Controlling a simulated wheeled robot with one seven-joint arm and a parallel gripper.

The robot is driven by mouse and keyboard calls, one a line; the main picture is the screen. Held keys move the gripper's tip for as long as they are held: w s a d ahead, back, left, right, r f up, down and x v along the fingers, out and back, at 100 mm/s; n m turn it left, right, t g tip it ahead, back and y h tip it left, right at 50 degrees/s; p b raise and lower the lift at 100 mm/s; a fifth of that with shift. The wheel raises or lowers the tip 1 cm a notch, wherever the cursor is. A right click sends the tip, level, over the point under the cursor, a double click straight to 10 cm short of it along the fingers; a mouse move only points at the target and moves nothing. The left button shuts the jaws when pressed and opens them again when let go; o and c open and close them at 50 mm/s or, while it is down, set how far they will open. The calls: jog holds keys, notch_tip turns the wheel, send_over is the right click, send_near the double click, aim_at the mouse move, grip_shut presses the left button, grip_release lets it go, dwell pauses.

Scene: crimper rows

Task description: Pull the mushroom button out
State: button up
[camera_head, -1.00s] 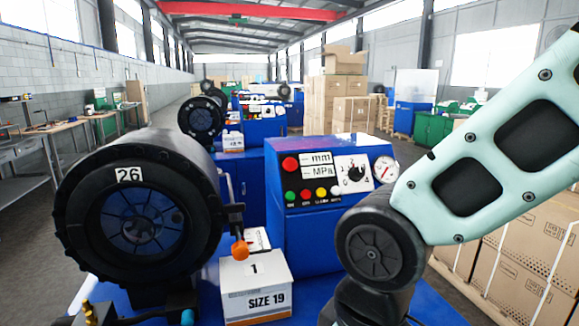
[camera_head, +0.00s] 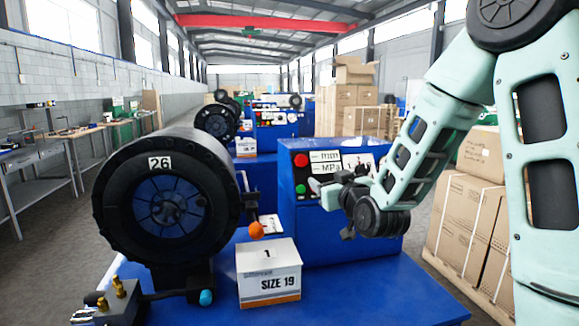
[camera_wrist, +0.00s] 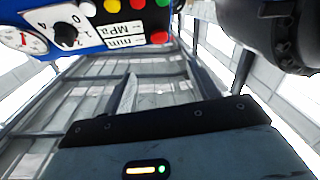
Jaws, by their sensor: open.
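The mushroom button (camera_head: 300,160) is the large red round button at the upper left of the blue control box's front panel. It also shows in the wrist view (camera_wrist: 158,37), where the panel appears upside down. I cannot tell how far it stands out. My gripper (camera_head: 322,190) is in front of the panel, below and to the right of the red button. It is open and empty, apart from the button. It covers part of the lower button row and the dial in the head view. The green button (camera_head: 301,189) beside it stays visible.
The black crimper head (camera_head: 165,205) marked 26 stands left of the panel. An orange-knobbed lever (camera_head: 256,230) and a SIZE 19 box (camera_head: 269,275) are in front of the control box (camera_head: 345,245). Stacked cartons (camera_head: 465,225) stand at right.

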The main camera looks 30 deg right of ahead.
aim_at(302, 161)
jog(key=w+d+p, duration=0.1)
jog(key=w+p, duration=0.1)
jog(key=w, duration=0.3)
jog(key=w+d+p, duration=0.1)
jog(key=w+p, duration=0.1)
jog(key=w, duration=0.4)
jog(key=w+d+p, duration=0.1)
jog(key=w+p, duration=0.1)
jog(key=w, duration=0.4)
jog(key=shift+d+r, duration=0.1)
jog(key=shift+d, duration=0.1)
